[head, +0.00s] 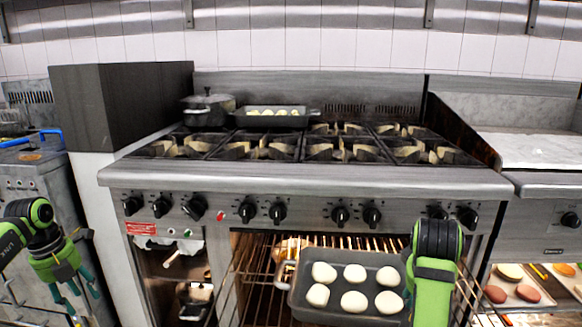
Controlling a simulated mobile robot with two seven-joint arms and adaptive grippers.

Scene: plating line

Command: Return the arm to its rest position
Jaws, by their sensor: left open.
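My left gripper (78,293) hangs at the lower left with its teal fingers apart and nothing between them. It is beside the range, well clear of the tray. My right arm comes up at the lower right, in front of the right edge of the dark tray; its gripper does not show. The dark tray (284,286) holds several pale round dough pieces (355,273) and rests on the oven rack (240,290) at the open oven.
The range has several knobs (340,216) along its front. A lidded pot (208,108) and a second tray (314,113) with pale pieces stand on the back left burners. A shelf with trays of food (513,290) is at the lower right. A grey cabinet (30,176) stands at left.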

